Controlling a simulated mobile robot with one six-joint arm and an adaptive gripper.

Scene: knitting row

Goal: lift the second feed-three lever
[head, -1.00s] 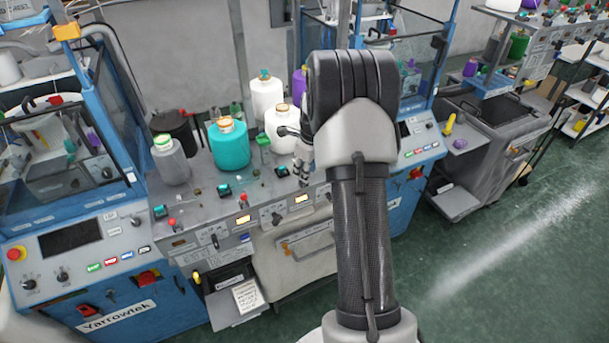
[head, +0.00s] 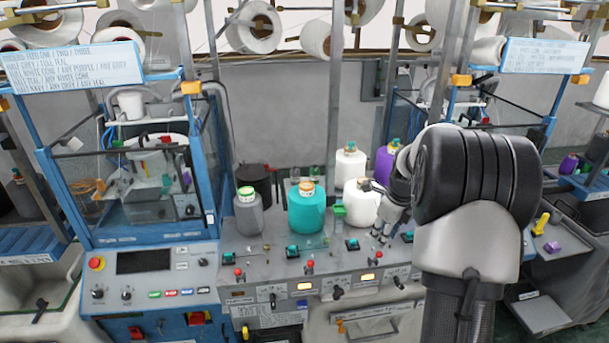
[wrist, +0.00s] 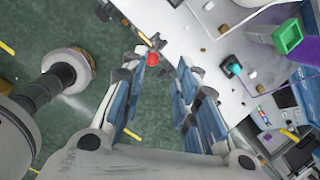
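A grey feed bench stands ahead in the head view. Its front panel carries small dark levers, one at left (head: 273,300), one in the middle (head: 338,292) and one at right (head: 399,283). Their labels are too small to read, so I cannot tell which is the second feed-three lever. My gripper (head: 382,234) hangs over the right part of the bench, partly behind my arm. In the wrist view my gripper (wrist: 166,76) has its fingers apart, with nothing held. A red knob (wrist: 152,59) shows by the left fingertip; I see no contact.
Teal (head: 306,211), grey (head: 248,215) and white (head: 361,210) cones stand on the bench top. Red knobs (head: 310,267) and teal-topped buttons (head: 292,252) sit along its front. A blue-framed machine (head: 150,260) is at left. Green floor (wrist: 75,120) is open below the gripper.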

